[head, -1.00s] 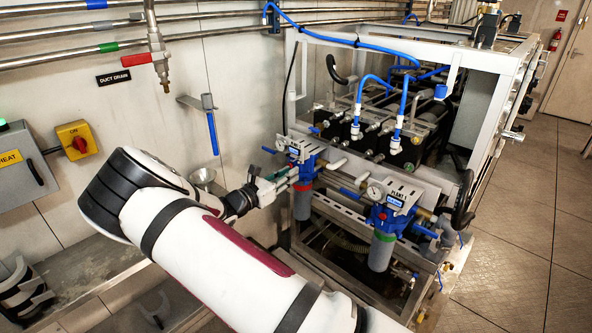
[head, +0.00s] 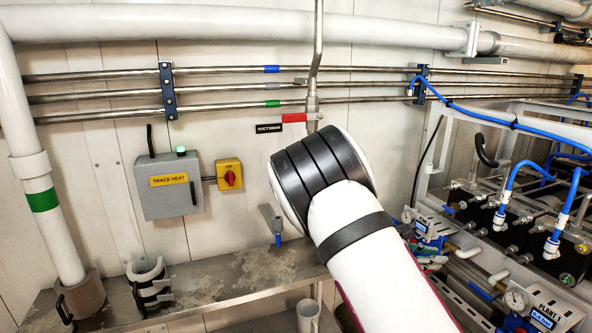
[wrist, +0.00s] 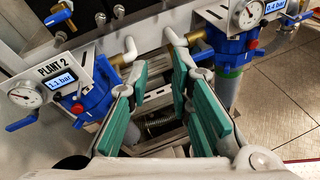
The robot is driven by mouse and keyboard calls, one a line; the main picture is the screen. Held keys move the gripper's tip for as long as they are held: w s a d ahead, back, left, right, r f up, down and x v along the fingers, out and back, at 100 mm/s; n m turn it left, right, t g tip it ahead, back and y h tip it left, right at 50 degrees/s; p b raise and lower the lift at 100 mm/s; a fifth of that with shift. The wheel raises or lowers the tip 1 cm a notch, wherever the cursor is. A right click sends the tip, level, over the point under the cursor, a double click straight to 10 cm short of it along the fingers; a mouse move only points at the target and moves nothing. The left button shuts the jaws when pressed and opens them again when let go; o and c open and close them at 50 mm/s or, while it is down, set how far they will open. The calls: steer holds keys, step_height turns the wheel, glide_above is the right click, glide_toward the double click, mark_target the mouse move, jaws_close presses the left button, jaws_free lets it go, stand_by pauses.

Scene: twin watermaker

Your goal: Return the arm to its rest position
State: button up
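My arm (head: 365,245) rises from the lower right of the head view, its black-banded elbow (head: 318,175) in front of the wall. My gripper is hidden there behind the arm. In the wrist view my gripper (wrist: 156,85) is open and empty, its green-padded fingers apart. It hangs over the watermaker frame, between two blue filter units. The left unit (wrist: 92,100), labelled PLANT 2, reads 1.1 bar. The right unit (wrist: 228,48) reads about 0.4 bar. Whether the fingers touch anything cannot be told.
A grey TRACE HEAT box (head: 168,190) and a yellow switch (head: 229,175) are on the wall at left. A metal shelf (head: 225,280) runs below, with a black-and-white clamp (head: 150,288). The watermaker frame (head: 470,125) with blue hoses stands at right. Steel pipes (head: 220,85) cross the wall.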

steer(key=s+a+r+m+t+y, duration=0.1)
steer(key=s+a+r+m+y, duration=0.4)
steer(key=s, duration=0.5)
steer(key=s+a+r+m+t+y, duration=0.1)
steer(key=s+a+r+m+y, duration=0.3)
steer(key=s, duration=0.7)
steer(key=s+a+r+m+t+y, duration=0.1)
steer(key=s+a+r+m+y, duration=0.4)
steer(key=s+r, duration=0.4)
steer(key=shift+s+a+r+m+t+y, duration=0.35)
steer(key=shift+s+a+m, duration=0.45)
steer(key=shift+s+m, duration=0.45)
